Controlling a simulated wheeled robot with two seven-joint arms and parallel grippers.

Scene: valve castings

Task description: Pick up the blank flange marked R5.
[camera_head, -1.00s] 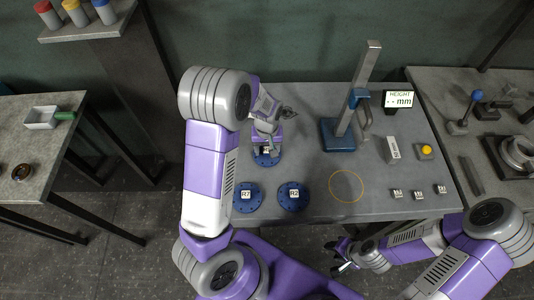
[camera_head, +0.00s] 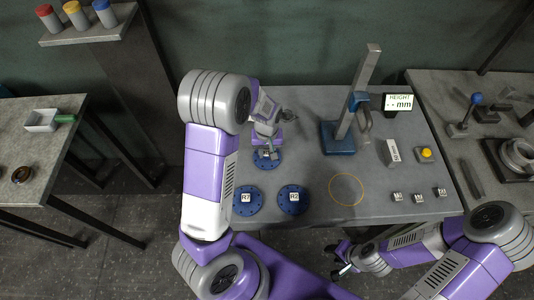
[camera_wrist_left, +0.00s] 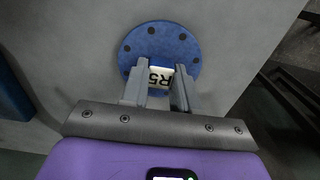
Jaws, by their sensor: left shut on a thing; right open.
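The blank flange marked R5 is a blue disc with dark bolt holes, near the left end of the bench (camera_head: 267,160). In the left wrist view the flange (camera_wrist_left: 136,45) is seen from above, with its R5 label on the raised middle. My left gripper (camera_wrist_left: 160,85) is shut on that raised middle, with one finger on each side. It also shows above the flange in the head view (camera_head: 267,150). I cannot tell whether the flange is clear of the bench. My right gripper (camera_head: 340,258) is open and empty, in front of the bench's front edge.
Two more blue flanges, one marked R7 (camera_head: 248,212) and one with an unclear label (camera_head: 293,210), lie in front. An orange ring outline (camera_head: 346,205) marks clear bench. A height gauge (camera_head: 338,139), a display (camera_head: 398,103) and small marked blocks (camera_head: 419,198) stand to the right.

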